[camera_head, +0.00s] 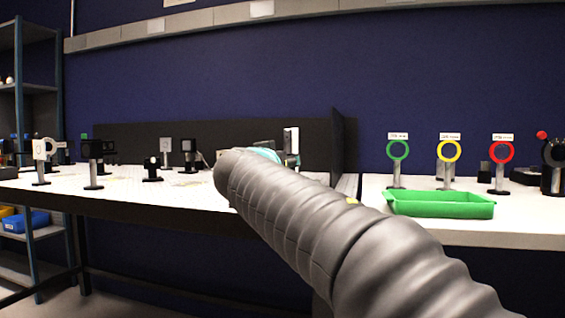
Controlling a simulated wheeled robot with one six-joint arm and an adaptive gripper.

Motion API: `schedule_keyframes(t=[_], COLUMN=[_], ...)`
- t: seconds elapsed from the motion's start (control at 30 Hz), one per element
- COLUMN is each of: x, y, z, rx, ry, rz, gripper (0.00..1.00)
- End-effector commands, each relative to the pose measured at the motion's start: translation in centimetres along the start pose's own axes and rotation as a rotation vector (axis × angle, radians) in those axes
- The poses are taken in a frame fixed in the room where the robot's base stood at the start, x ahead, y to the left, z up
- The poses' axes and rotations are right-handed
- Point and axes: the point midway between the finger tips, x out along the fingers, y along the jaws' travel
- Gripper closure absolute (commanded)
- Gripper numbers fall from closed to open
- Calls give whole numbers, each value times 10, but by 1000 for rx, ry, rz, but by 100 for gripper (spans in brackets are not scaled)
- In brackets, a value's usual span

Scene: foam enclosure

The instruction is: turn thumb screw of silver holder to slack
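I cannot pick out a silver holder or its thumb screw for sure. A small grey square holder (166,146) stands at the back of the white bench, and a pale upright plate (292,140) shows just past the end of my arm. My arm, in a ribbed grey sleeve, reaches from the lower right to the bench and covers part of it. Small teal and dark parts (283,157) show beyond the sleeve's end, perhaps of my gripper. Its fingers cannot be made out, nor whether it touches anything.
Several dark post-mounted holders (94,150) stand on the bench (130,193) at left. Green (398,141), yellow (449,142) and red ring holders (501,143) stand at right behind a green tray (440,212). A dark panel (337,150) divides the bench. Shelves (20,100) stand far left.

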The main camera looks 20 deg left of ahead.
Motion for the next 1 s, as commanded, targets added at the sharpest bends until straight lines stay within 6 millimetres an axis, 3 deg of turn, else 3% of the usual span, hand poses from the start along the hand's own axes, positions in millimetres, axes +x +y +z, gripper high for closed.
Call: schedule_keyframes(t=[0.03, 0.17, 0.2, 0.63, 1.0], x=[0, 0, 0, 0, 0], y=[0, 0, 0, 0, 0], z=[0, 0, 0, 1, 0], rx=[0, 0, 0, -72, -364], ry=[0, 0, 0, 0, 1], rz=[0, 0, 0, 0, 0], gripper=[66, 98, 100, 100, 100])
